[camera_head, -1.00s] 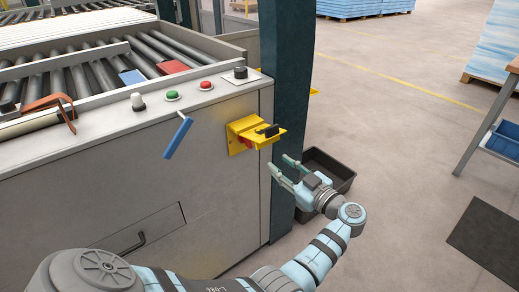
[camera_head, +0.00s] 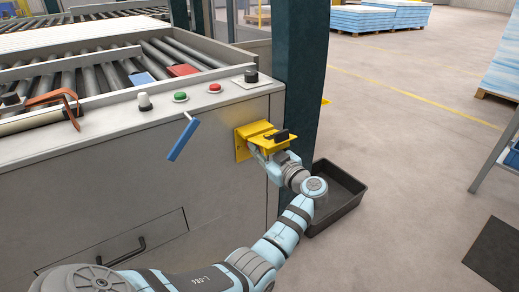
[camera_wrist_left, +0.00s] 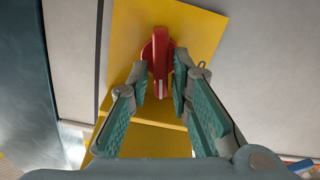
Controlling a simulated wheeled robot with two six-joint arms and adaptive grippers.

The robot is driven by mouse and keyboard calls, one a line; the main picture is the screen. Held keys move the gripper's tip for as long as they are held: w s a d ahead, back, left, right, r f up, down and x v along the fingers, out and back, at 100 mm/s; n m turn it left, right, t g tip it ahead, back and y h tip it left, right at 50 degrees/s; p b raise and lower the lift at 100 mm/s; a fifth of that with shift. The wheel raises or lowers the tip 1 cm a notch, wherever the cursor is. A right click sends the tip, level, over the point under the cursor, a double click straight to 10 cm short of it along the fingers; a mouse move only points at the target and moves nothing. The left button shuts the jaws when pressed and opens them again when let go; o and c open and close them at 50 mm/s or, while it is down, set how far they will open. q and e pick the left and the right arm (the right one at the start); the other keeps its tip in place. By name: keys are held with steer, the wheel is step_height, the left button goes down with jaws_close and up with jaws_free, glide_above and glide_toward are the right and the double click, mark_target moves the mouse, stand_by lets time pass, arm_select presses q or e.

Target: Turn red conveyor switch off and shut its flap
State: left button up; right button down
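The red conveyor switch (camera_wrist_left: 160,62) shows in the left wrist view on a yellow plate (camera_wrist_left: 195,30). Its narrow handle stands upright in that picture, with a small white mark. My left gripper (camera_wrist_left: 161,85) is open, with one green-padded finger on each side of the handle; small gaps seem to remain. In the head view the yellow switch box (camera_head: 243,142) is on the cabinet's right end. Its flap (camera_head: 276,139), with a black piece on it, is open and juts outward. My left gripper (camera_head: 262,155) is under the flap, which hides the switch there. My right gripper is not in view.
A blue-handled lever (camera_head: 183,138) hangs left of the box. Green (camera_head: 181,96) and red (camera_head: 214,87) buttons sit on the cabinet top. A dark green post (camera_head: 302,85) stands right of the box, with a black bin (camera_head: 338,195) on the floor beside it.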

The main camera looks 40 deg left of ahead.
arm_select(q)
jaws_close()
steer(key=shift+n, duration=0.4)
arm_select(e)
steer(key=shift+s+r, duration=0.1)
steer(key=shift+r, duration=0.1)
arm_select(q)
steer(key=n, duration=1.4)
steer(key=shift+s+a+f, duration=0.1)
steer(key=shift+s+f, duration=0.15)
steer(key=shift+f, duration=0.05)
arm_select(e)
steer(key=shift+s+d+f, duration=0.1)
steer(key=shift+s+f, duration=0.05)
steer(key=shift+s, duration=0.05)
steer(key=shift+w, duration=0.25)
